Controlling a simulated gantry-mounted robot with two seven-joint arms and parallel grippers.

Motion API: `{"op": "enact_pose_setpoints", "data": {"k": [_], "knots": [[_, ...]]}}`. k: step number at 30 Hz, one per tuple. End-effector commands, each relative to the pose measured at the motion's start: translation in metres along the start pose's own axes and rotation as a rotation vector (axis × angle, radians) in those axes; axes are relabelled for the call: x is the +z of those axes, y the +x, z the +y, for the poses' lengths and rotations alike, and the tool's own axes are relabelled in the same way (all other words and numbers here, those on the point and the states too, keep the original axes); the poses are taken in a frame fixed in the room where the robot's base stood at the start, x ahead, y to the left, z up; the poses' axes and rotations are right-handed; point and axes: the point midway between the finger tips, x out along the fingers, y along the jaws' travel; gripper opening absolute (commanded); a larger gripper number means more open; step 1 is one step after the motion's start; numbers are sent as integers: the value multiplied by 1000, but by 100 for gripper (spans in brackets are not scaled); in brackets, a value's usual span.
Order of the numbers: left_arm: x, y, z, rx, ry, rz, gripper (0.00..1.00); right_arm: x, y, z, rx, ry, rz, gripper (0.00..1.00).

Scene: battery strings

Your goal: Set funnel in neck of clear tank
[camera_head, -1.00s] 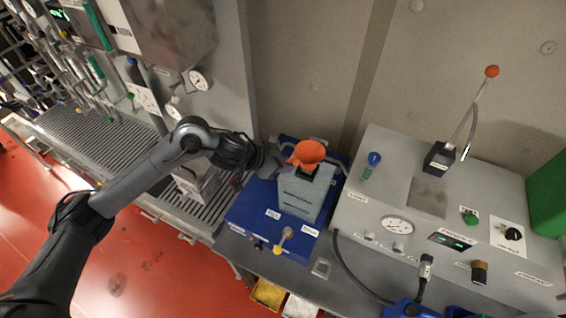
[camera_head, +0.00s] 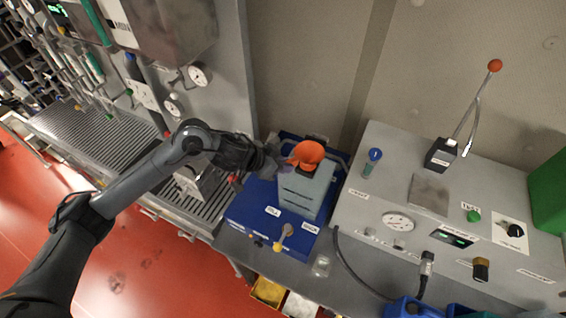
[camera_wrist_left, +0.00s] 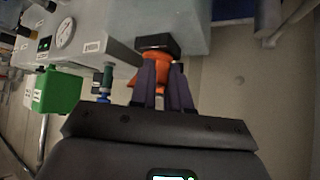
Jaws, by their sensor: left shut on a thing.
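The orange funnel (camera_head: 309,152) is over the top of the tank (camera_head: 303,193), a pale grey-blue box on a blue base. My left gripper (camera_head: 284,161) is shut on the funnel's left side. The left wrist view, which looks upside down, shows the funnel (camera_wrist_left: 157,57) between the dark fingers (camera_wrist_left: 164,88), right against the black neck (camera_wrist_left: 158,43). The tank wall (camera_wrist_left: 185,20) shows behind. The funnel's spout is hidden, so I cannot tell how deep it sits in the neck. My right gripper is not in view.
A grey console (camera_head: 400,215) with a gauge and an orange-knobbed lever (camera_head: 480,105) stands close right of the tank. A yellow-knobbed valve (camera_head: 282,240) is in front of the tank. A slatted grey bench (camera_head: 95,140) lies left.

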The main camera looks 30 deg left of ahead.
Motion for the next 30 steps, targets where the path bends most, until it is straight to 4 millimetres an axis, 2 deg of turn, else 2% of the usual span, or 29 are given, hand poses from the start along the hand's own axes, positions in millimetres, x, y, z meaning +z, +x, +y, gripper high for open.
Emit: {"op": "enact_pose_setpoints", "data": {"k": [8,9,14,15,25,30], "knots": [[0,0,0,0,0,0,0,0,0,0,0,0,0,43],[0,0,0,0,0,0,19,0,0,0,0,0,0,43],[0,0,0,0,0,0,44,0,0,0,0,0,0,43],[0,0,0,0,0,0,46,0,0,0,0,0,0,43],[1,-2,0,0,1,0,46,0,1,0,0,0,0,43],[1,-18,-1,-1,3,1,46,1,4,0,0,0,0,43]]}}
